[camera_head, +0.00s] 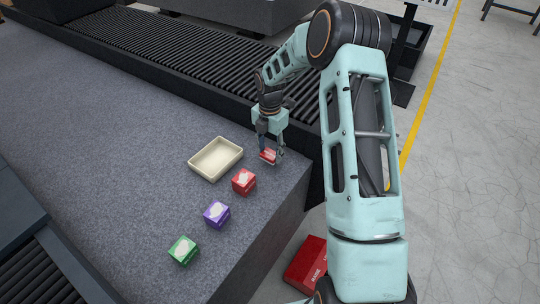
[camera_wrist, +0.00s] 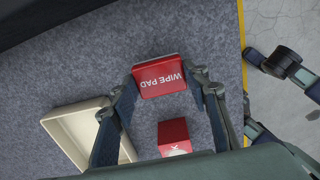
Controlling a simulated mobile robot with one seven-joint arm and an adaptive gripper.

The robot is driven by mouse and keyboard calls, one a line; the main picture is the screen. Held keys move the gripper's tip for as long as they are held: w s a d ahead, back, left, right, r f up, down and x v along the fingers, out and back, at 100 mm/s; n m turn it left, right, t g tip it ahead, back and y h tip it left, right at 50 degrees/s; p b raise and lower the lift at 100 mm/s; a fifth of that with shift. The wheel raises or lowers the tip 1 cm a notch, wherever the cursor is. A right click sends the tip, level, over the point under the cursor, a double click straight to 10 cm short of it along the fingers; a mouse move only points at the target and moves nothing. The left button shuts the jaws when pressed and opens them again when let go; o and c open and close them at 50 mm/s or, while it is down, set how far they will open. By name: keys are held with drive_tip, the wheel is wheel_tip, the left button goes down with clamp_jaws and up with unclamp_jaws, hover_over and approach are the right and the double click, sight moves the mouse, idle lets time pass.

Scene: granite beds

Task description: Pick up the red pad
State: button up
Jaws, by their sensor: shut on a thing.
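The red pad (camera_head: 267,156) is a small flat red block; in the wrist view it (camera_wrist: 160,77) shows white "WIPE PAD" lettering. My gripper (camera_head: 269,153) is shut on it, with one finger at each side, near the right part of the grey bed. In the wrist view my gripper (camera_wrist: 163,88) has its fingertips against the pad's left and right ends. I cannot tell whether the pad touches the bed or is just above it.
A cream tray (camera_head: 195,168) lies left of my gripper on the grey bed (camera_head: 110,130). A red box (camera_head: 243,182), a purple box (camera_head: 216,214) and a green box (camera_head: 183,251) stand in a row nearby. A roller conveyor (camera_head: 150,50) runs behind. The bed's left part is clear.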

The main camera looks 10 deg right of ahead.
drive_tip(key=s+d+r, duration=0.6)
drive_tip(key=s+r, duration=0.4)
drive_tip(key=s, duration=0.2)
drive_tip(key=shift+s+d+r+p, duration=0.15)
drive_tip(key=shift+d+r+p, duration=0.05)
drive_tip(key=shift+d+p, duration=0.15)
drive_tip(key=o, duration=0.4)
drive_tip(key=shift+c, duration=0.2)
drive_tip(key=c, duration=0.5)
